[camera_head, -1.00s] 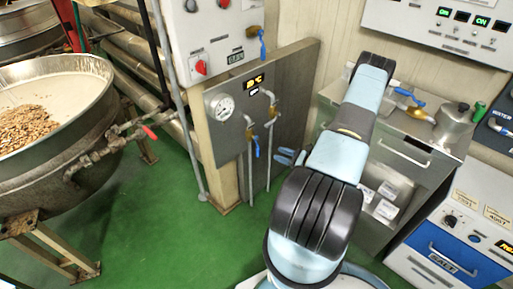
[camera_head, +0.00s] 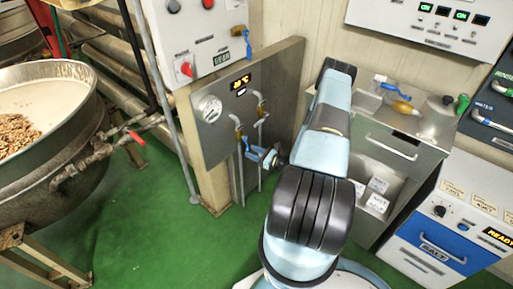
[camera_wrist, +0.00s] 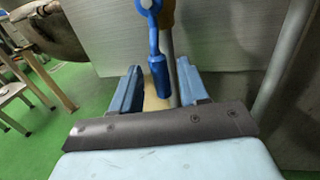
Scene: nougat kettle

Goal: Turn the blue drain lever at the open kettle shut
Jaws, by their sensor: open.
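A blue lever (camera_head: 246,144) hangs down from a brass-coloured valve on a pipe at the grey steel panel, right of the open kettle (camera_head: 62,95). In the wrist view the blue lever (camera_wrist: 159,72) points downward, its lower end between the two blue fingers of my gripper (camera_wrist: 160,88). My gripper is open, with a finger on either side of the lever; I cannot tell whether either one touches it. In the head view my gripper (camera_head: 262,156) is at the panel, close to the lever and partly hidden by my arm. The kettle's outlet pipe carries a red handle (camera_head: 137,138).
A round gauge (camera_head: 209,108) and a second pipe valve (camera_head: 262,108) are on the same panel. A control box (camera_head: 192,35) with a red knob sits above. A steel cabinet (camera_head: 395,145) stands right of my arm. Green floor (camera_head: 140,220) is clear between kettle and panel.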

